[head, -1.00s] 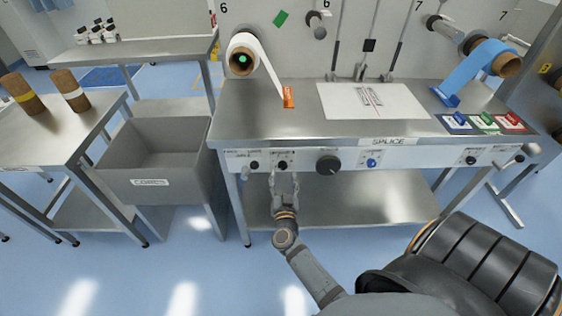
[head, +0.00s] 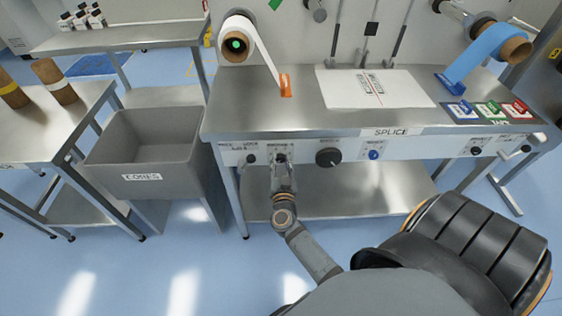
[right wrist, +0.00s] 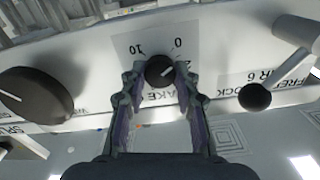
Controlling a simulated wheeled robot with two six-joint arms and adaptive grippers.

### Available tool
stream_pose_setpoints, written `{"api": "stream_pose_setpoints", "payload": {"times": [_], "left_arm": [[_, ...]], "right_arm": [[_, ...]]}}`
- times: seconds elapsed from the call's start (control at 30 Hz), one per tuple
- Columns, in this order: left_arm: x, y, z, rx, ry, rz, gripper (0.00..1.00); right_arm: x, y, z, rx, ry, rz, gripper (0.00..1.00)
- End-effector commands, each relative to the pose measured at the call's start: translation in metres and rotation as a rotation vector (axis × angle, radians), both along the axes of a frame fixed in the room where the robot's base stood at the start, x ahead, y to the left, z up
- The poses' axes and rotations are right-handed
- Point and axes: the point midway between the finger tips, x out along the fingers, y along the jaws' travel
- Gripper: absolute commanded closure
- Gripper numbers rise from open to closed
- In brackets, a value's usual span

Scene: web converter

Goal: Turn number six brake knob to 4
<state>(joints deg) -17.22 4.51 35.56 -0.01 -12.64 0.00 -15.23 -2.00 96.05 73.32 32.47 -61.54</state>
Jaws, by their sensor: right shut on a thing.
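The number six brake knob (right wrist: 159,71) is a small round black knob with a white pointer line, on the white front panel of the splice table. In the right wrist view it sits between the fingertips of my right gripper (right wrist: 160,76), which is shut on its sides. The upside-down scale shows 10 to the upper left and 0 to the upper right. The pointer line slants toward the right. Other scale figures are hidden or too small to read. In the head view my right gripper (head: 281,166) reaches the panel from below. My left gripper is not in view.
A large black knob (head: 328,157) is on one side of the brake knob and a small black lever ball (right wrist: 255,96) on the other, both close. The steel tabletop (head: 300,118) overhangs the panel. A grey bin (head: 147,145) stands left. The lower shelf (head: 340,190) is clear.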

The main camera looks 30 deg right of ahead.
Motion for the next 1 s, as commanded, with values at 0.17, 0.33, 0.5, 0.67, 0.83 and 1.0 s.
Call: {"api": "stream_pose_setpoints", "payload": {"times": [0.17, 0.33, 0.5, 0.67, 0.83, 1.0], "left_arm": [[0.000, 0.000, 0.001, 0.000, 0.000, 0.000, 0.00], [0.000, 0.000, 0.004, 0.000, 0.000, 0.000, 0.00], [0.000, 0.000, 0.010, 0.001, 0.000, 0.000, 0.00], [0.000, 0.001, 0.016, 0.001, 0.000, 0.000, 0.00], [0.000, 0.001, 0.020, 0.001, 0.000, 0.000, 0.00], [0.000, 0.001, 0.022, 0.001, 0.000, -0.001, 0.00]], "right_arm": [[0.000, 0.000, 0.000, 0.007, -0.004, 0.000, 1.00], [0.000, 0.000, 0.001, 0.047, -0.027, 0.000, 1.00], [0.000, -0.001, 0.002, 0.134, -0.082, 0.000, 1.00], [0.000, -0.001, 0.002, 0.253, -0.155, 0.000, 1.00], [-0.001, -0.001, 0.000, 0.392, -0.239, 0.000, 1.00], [-0.001, -0.001, 0.000, 0.529, -0.324, 0.001, 1.00]]}}
